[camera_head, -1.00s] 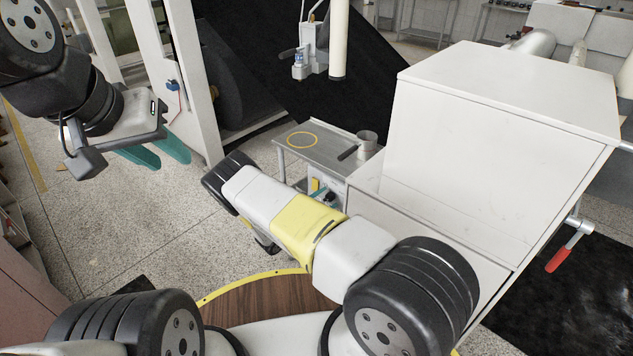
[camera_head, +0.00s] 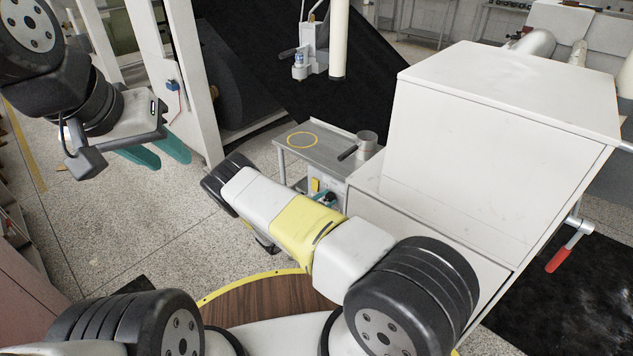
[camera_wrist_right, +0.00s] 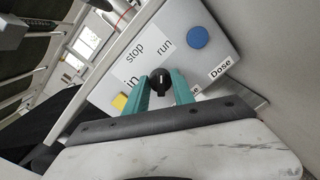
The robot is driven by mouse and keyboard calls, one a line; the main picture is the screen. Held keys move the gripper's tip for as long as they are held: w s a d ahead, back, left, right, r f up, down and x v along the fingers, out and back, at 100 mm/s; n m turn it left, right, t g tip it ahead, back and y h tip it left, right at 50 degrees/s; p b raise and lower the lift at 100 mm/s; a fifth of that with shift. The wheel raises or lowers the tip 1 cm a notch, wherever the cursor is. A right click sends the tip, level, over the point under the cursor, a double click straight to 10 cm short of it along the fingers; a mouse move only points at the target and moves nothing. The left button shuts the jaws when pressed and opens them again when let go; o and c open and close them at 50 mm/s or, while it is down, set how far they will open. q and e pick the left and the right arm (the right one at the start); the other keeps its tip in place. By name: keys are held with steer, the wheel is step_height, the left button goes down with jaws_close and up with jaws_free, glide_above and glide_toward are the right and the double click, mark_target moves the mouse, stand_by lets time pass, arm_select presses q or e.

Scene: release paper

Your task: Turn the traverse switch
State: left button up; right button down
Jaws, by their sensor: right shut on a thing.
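The black rotary switch knob (camera_wrist_right: 160,79) is on a light panel in the right wrist view, near the printed words "in", "stop" and "run". My right gripper (camera_wrist_right: 162,88) has one teal finger on each side of the knob and is shut on it. In the head view my right gripper (camera_head: 326,197) is mostly hidden behind my own forearm, by the small control panel under the metal table. My left gripper (camera_head: 157,153) hangs at the upper left in the head view, with its teal fingers apart and empty.
A metal table (camera_head: 322,150) holds a yellow ring and a metal cup. A large white cabinet (camera_head: 480,150) stands close on the right. Floor at left is clear.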

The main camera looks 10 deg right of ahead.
steer(key=n, duration=0.5)
steer(key=shift+t, duration=0.3)
steer(key=shift+n, duration=2.1)
steer(key=c, duration=1.1)
jaws_free()
steer(key=shift+o, duration=0.2)
steer(key=v, duration=0.7)
steer(key=shift+s+a, duration=0.25)
steer(key=shift+a, duration=0.1)
